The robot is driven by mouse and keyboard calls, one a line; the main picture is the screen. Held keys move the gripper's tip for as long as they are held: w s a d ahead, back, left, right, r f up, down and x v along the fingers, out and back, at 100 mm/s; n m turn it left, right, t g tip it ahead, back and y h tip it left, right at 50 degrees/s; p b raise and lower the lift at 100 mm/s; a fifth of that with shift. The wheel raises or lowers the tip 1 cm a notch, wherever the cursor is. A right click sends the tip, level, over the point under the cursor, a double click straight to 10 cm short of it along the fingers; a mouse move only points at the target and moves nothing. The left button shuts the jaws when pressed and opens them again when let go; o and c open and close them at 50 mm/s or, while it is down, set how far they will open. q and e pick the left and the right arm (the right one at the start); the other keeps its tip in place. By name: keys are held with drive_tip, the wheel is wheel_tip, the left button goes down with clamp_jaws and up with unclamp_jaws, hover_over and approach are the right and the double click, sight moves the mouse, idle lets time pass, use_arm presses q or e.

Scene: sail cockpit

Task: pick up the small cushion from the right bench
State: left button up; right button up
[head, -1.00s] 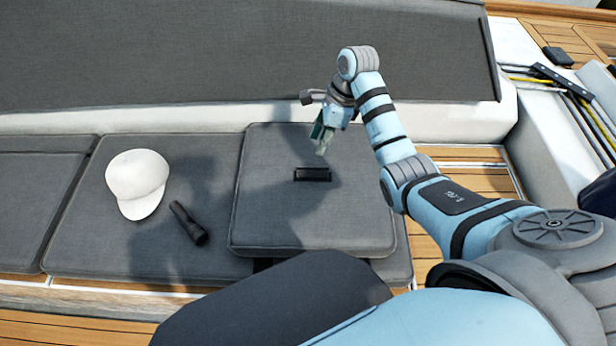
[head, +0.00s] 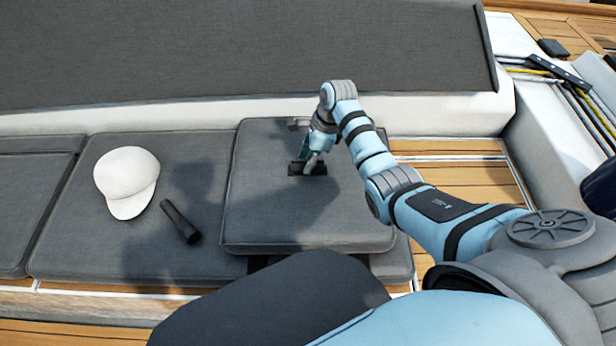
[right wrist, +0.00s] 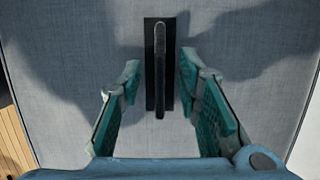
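The small grey cushion (head: 290,215) lies flat on the right end of the bench, on top of the longer bench pad. A black handle (head: 295,169) stands up from a dark plate in the middle of its top; it also shows in the right wrist view (right wrist: 160,65). My right gripper (head: 309,165) is low over the cushion at the handle. In the right wrist view its green fingers (right wrist: 158,80) are open, one on each side of the handle, with gaps to both. My left gripper is not in view.
A white cap (head: 127,180) and a black flashlight (head: 180,221) lie on the bench pad (head: 85,250) left of the cushion. A grey backrest (head: 240,50) runs behind. Poles or ropes (head: 580,100) lie at the far right.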

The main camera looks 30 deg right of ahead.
drive_tip(key=shift+f+p, duration=0.2)
drive_tip(key=shift+p, duration=0.15)
idle(0.3)
clamp_jaws()
